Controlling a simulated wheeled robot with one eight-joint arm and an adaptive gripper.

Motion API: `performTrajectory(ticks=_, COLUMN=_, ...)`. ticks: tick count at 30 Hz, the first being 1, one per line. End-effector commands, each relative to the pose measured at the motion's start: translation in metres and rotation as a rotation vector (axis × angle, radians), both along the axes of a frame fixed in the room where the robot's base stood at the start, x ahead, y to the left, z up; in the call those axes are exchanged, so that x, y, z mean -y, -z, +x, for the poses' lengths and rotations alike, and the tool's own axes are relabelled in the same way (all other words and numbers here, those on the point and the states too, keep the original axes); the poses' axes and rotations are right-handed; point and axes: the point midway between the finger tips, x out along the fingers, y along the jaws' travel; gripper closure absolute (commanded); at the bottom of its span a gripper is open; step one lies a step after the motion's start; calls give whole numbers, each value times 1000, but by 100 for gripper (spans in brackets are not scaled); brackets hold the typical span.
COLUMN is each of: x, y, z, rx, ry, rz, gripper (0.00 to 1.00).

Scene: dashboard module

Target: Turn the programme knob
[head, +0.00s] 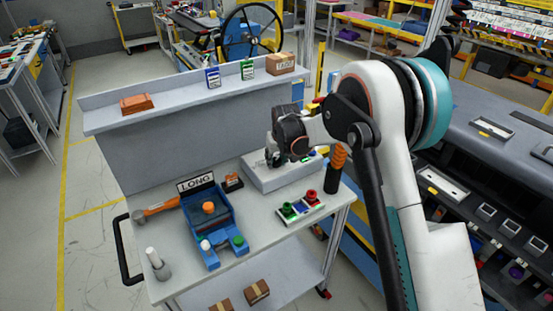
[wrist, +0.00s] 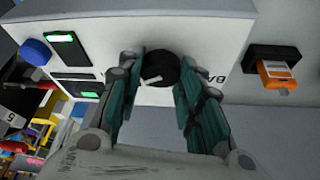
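The programme knob (wrist: 158,68) is a round black dial with a white pointer mark, on the pale face of a module (wrist: 205,20). My gripper (wrist: 161,75) has its teal fingers apart, one on each side of the knob, close to its rim. I cannot tell whether either finger touches it. In the head view, my gripper (head: 276,158) is low over the pale grey module (head: 268,181) on the bench, and my wrist hides the knob there.
The module also carries a blue button (wrist: 36,51) and a green-lit display (wrist: 61,38). An orange part in a black holder (wrist: 273,60) sits nearby. On the bench (head: 185,275) are a blue fixture (head: 208,228), red and green knobs (head: 300,207) and an orange-handled tool (head: 155,209).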

Motion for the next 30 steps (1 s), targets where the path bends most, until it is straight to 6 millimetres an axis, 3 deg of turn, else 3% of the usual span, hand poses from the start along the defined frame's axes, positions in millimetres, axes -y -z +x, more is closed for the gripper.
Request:
performTrajectory(ticks=14, x=1, y=0, z=0, rx=0, ry=-69, rz=1, gripper=90)
performTrajectory(ticks=30, x=3, y=0, z=2, rx=-1, ry=-470, rz=1, gripper=90)
